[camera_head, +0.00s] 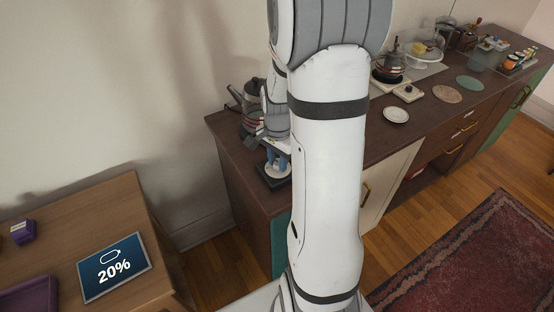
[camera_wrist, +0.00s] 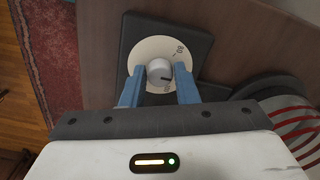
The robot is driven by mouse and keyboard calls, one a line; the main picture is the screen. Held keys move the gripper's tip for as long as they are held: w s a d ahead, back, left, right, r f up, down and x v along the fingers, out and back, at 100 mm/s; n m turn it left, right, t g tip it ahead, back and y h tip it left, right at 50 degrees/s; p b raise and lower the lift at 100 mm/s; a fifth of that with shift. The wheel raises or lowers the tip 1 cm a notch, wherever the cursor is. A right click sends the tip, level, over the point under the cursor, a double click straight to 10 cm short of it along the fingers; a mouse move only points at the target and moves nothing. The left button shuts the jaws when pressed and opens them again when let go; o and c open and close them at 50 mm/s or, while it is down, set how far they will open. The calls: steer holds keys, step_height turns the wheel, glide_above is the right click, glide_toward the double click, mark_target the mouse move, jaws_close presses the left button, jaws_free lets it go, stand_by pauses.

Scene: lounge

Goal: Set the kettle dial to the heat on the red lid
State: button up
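The kettle dial (camera_wrist: 159,71) has a pale round knob on a cream disc set in a dark base. The numeral 80 is readable at its upper right; another number beneath is partly covered. A dark mark on the knob faces lower right. My gripper (camera_wrist: 160,68) has its blue fingers on either side of the knob; I cannot tell whether they touch it. In the head view my gripper (camera_head: 278,162) is over the dial base (camera_head: 266,180). The dark kettle (camera_head: 252,92), with red stripes, stands behind, partly hidden by my arm. No red lid can be made out.

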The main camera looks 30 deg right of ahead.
steer(key=shift+a, duration=0.1)
steer(key=c, duration=0.5)
steer(key=shift+n, duration=0.4)
steer(key=n+b, duration=0.1)
steer(key=n, duration=0.3)
steer(key=shift+n, duration=0.4)
steer(key=n+b, duration=0.1)
steer(key=n, duration=0.5)
steer(key=shift+d+n+b, duration=0.2)
steer(key=shift+n+b, duration=0.1)
steer(key=o, duration=1)
steer(key=shift+r, duration=0.1)
